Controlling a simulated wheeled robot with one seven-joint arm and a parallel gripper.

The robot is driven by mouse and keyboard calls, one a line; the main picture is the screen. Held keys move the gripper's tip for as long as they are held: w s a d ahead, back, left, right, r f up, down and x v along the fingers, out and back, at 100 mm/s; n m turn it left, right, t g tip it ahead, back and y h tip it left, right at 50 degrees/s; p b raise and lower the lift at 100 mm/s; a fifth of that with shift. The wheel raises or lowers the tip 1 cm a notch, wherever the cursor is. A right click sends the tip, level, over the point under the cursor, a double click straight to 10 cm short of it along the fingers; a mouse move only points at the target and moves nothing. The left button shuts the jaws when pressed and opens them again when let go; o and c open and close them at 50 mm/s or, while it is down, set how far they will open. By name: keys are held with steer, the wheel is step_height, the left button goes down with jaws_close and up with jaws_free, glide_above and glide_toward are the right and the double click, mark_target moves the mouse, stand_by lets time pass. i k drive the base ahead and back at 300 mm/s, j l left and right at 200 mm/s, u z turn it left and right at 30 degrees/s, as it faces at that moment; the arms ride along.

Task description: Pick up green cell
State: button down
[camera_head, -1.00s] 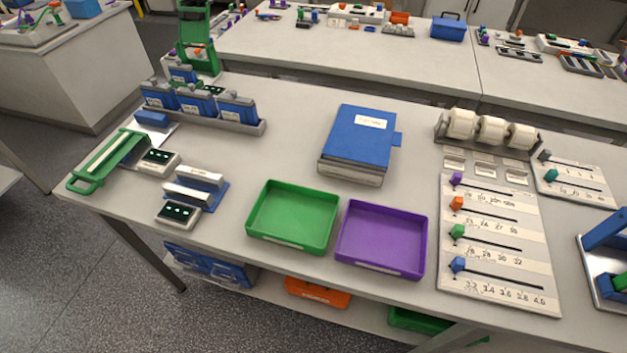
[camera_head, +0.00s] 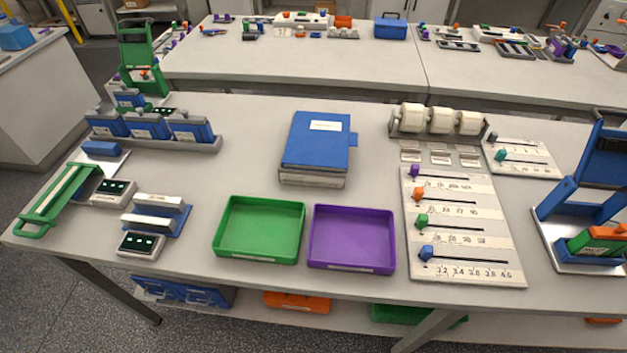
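A green block (camera_head: 578,246), which looks like the green cell, sits at the front of a blue fixture (camera_head: 560,205) on a pale base at the right edge of the table. An orange block (camera_head: 606,234) is beside and partly behind it, and a blue part (camera_head: 592,260) lies in front of it. The blocks are small and crowded, so I cannot tell exactly how they are seated. My gripper is not in view, so nothing shows of what it holds.
An empty green tray (camera_head: 259,259) and an empty purple tray (camera_head: 351,266) stand at the table's front middle. A slider board (camera_head: 470,265) lies between the purple tray and the fixture. A blue binder-like box (camera_head: 316,145) and several blue units (camera_head: 145,127) stand farther back.

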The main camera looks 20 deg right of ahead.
mark_target(583, 244)
steer(key=k+z, duration=0.1)
steer(key=z, duration=0.85)
steer(key=k+l+z, duration=0.1)
steer(key=z, duration=0.35)
